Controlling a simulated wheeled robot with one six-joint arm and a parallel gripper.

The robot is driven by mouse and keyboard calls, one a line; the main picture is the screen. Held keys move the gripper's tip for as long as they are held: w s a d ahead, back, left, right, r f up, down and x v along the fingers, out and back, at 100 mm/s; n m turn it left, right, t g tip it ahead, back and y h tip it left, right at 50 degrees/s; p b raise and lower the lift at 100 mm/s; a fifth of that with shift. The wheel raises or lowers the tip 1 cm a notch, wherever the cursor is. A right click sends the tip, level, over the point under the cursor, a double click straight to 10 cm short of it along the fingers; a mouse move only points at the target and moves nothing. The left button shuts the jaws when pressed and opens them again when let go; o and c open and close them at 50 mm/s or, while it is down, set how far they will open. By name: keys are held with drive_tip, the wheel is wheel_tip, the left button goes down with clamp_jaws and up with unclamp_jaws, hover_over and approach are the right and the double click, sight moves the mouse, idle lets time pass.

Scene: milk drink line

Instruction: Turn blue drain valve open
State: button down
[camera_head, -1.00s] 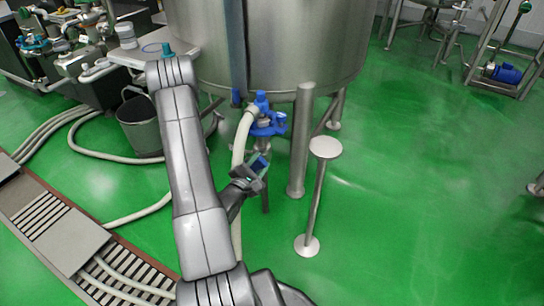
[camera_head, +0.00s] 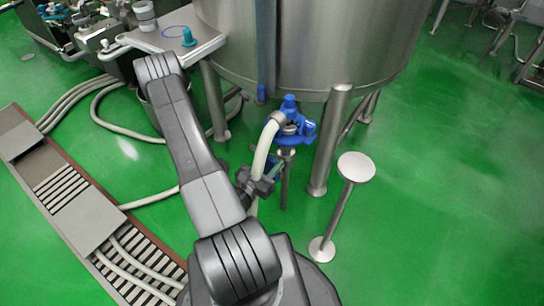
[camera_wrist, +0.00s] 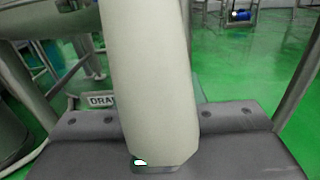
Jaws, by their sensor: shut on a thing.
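The blue drain valve (camera_head: 297,126) sits under the steel tank (camera_head: 310,40), with a blue cap on top. A pale hose (camera_head: 262,152) curves down from its left side. My gripper (camera_head: 267,181) is below the valve, shut at the hose. In the wrist view the hose (camera_wrist: 148,85) stands large and upright between the dark jaws, hiding much behind it. A plate lettered "DRA" (camera_wrist: 103,100) shows partly behind the hose. The jaws are apart from the blue valve, and its handle position cannot be told.
A steel post with a round top (camera_head: 356,168) stands right of the valve, beside a tank leg (camera_head: 328,145). A side table (camera_head: 170,38) is at upper left. A floor drain channel (camera_head: 75,200) with hoses runs at left.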

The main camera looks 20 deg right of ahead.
idle(0.6)
drive_tip(key=c, duration=1)
unclamp_jaws()
drive_tip(key=shift+w+a, duration=0.1)
drive_tip(key=shift+o, duration=0.2)
